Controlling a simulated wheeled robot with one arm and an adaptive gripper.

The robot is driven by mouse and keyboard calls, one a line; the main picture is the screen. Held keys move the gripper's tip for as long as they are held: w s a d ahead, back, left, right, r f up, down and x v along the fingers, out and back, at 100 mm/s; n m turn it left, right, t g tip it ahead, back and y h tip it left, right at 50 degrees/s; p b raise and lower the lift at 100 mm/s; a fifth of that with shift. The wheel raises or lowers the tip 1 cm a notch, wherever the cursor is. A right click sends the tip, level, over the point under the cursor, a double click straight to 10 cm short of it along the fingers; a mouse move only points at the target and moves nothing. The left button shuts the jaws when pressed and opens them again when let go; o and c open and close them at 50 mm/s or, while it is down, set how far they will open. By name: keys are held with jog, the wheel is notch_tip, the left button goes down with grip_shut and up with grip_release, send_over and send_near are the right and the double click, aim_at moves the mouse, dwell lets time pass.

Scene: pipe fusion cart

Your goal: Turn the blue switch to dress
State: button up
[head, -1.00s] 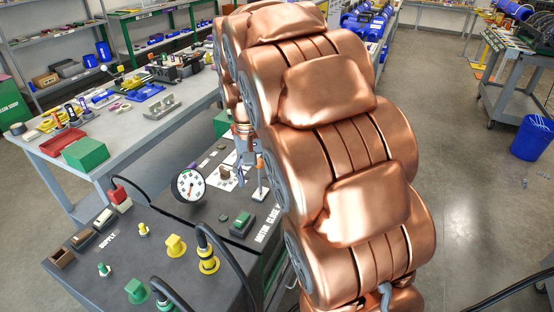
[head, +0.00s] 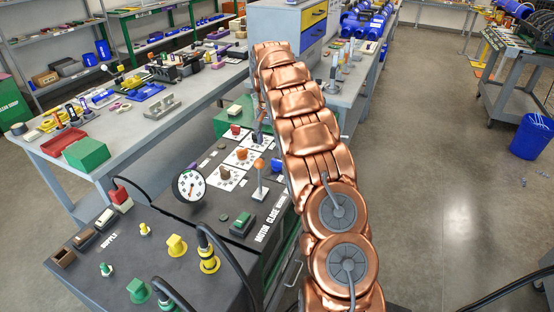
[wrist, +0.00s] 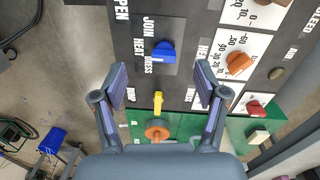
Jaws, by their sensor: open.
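The blue switch (wrist: 164,52) is on a grey plate marked JOIN, HEAT and DRESS in the wrist view. Its narrow part reaches left toward the labels; I cannot tell surely which one it points at. It also shows as a small blue knob (head: 277,165) on the dark panel in the head view, beside my arm. My gripper (wrist: 162,85) is open and empty. Its two fingers stand apart, and the switch appears between and just beyond the fingertips, with no contact visible. In the head view my arm largely hides the gripper.
Another orange knob (wrist: 239,64) and a red knob (wrist: 257,108) stand to the right. An orange-topped lever (head: 259,178) rises from the panel near my arm.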

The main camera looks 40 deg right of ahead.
jog(key=m, duration=0.1)
send_over(277, 160)
notch_tip(277, 160, down, 4)
jog(key=shift+f, duration=0.2)
jog(key=shift+f+p, duration=1.3)
jog(key=shift+f, duration=2.45)
jog(key=shift+c, duration=0.2)
jog(key=c, duration=1.1)
